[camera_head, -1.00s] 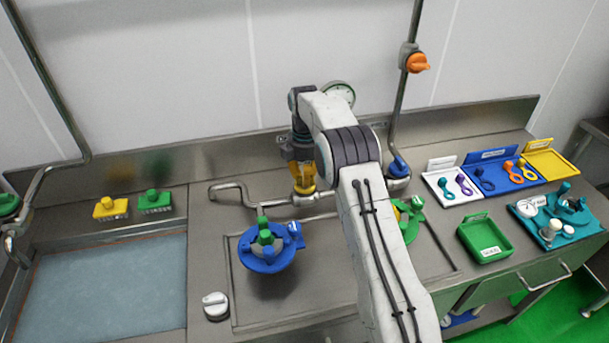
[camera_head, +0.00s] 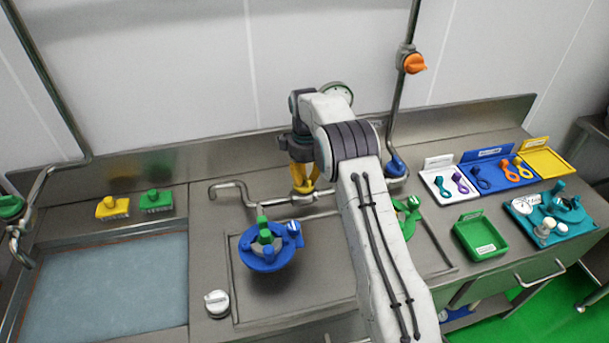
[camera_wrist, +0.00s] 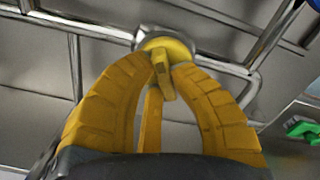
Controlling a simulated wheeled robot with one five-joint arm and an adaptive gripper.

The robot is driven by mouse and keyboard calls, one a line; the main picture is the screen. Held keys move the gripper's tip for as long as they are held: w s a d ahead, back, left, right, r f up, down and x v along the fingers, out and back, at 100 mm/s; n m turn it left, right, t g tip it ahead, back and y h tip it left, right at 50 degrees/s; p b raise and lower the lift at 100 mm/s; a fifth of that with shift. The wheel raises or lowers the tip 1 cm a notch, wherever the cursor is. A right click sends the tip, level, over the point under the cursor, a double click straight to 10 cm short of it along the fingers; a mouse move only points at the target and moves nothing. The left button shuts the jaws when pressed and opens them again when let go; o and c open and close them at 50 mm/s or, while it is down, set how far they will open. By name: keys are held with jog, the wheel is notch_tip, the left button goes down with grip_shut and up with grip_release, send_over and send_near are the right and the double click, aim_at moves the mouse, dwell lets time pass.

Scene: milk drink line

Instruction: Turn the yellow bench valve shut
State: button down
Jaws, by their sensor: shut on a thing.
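The yellow bench valve sits on the bench's steel pipe and shows at the top middle of the wrist view, with a round yellow body (camera_wrist: 178,46) and a flat handle (camera_wrist: 163,78). My gripper (camera_wrist: 164,72) points down at it, its yellow fingers curving in on both sides of the handle and shut on it. In the head view my gripper (camera_head: 303,187) is over the pipe (camera_head: 238,186), and its fingers hide most of the valve. I cannot tell the handle's exact angle from the head view.
An orange valve (camera_head: 414,64) is on the upright pipe. A blue valve (camera_head: 397,165) is at that pipe's foot. A blue round fitting with a green knob (camera_head: 266,256) stands front left. A green tray (camera_head: 481,237) and tool trays are to the right; the basin (camera_head: 105,285) is left.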

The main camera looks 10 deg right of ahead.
jog(key=m, duration=0.6)
jog(key=shift+s+f, duration=0.1)
jog(key=shift+s, duration=0.1)
jog(key=shift+m, duration=0.3)
dwell(0.3)
jog(key=c, duration=1.1)
grip_release()
notch_tip(320, 180, up, 12)
